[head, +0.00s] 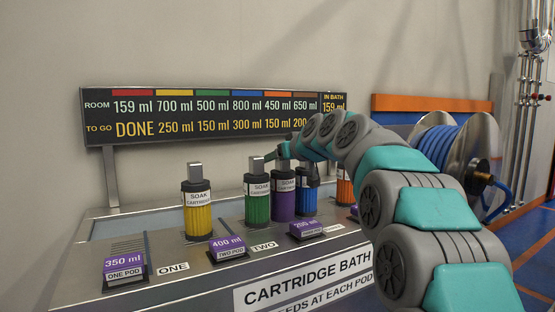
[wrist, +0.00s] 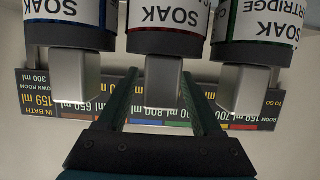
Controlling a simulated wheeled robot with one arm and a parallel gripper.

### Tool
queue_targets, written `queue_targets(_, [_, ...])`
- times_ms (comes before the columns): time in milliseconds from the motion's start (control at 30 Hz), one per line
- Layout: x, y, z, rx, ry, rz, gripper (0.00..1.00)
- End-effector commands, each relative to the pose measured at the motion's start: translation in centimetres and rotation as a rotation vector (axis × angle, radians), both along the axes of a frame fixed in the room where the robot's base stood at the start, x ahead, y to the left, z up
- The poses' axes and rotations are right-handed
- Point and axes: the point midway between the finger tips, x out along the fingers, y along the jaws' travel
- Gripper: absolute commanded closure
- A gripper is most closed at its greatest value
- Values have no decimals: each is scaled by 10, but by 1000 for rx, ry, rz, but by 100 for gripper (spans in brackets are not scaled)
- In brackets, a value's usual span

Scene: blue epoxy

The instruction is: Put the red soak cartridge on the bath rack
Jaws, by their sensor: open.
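In the wrist view a cartridge with a dark red band (wrist: 168,38) is in the middle, its grey knob (wrist: 162,85) between the fingers of my gripper (wrist: 160,76). The fingers are open, with a gap on each side of the knob. In the head view the cartridge between the green and blue ones looks purple (head: 283,205). I cannot tell plainly which cartridge is the red one. An orange-red cartridge (head: 345,188) is partly hidden behind my arm. The bath rack (head: 200,280) holds the cartridges upright.
A yellow cartridge (head: 197,213), a green cartridge (head: 257,203) and a blue cartridge (head: 306,197) stand close by. Purple-topped pods (head: 124,263) line the front. A readout board (head: 215,117) is behind, with red marked DONE. A blue hose reel (head: 455,145) is at right.

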Motion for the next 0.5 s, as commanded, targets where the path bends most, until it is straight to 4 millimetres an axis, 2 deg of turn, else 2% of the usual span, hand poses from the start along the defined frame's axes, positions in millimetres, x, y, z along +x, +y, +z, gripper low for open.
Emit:
queue_targets(267, [-27, -17, 11, 1, 0, 0, 33])
queue_targets(500, [-64, -39, 27, 1, -2, 0, 33])
